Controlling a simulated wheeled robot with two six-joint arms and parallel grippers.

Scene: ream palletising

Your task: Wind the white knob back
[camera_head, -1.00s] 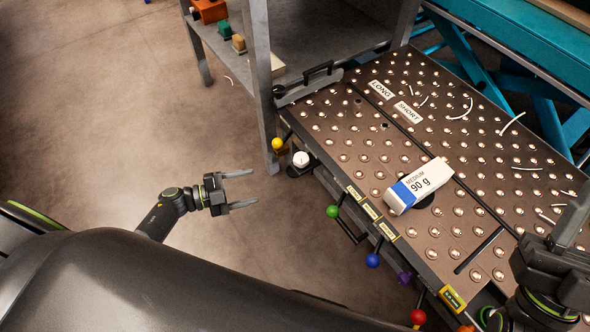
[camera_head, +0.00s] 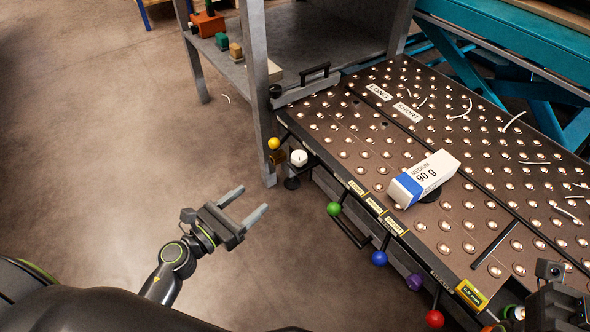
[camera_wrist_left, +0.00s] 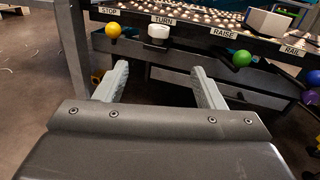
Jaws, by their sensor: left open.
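The white knob (camera_head: 298,158) sits at the left front corner of the ball table, beside the yellow ball (camera_head: 273,143). In the left wrist view the white knob (camera_wrist_left: 158,32) shows under the TURN label (camera_wrist_left: 163,20), beyond my fingers. My left gripper (camera_head: 248,202) is open and empty, over the floor in front of the table and apart from the knob. In the left wrist view its two fingers (camera_wrist_left: 160,85) are spread wide. My right gripper (camera_head: 560,285) is partly in view at the lower right; its jaws are not clear.
A ream marked MEDIUM 90 g (camera_head: 425,178) lies on the ball table (camera_head: 345,120). Green (camera_head: 333,208), blue (camera_head: 379,258), purple (camera_head: 414,281) and red (camera_head: 434,319) balls line its front edge. A grey shelf post (camera_head: 258,100) stands left of the knob. The floor below is clear.

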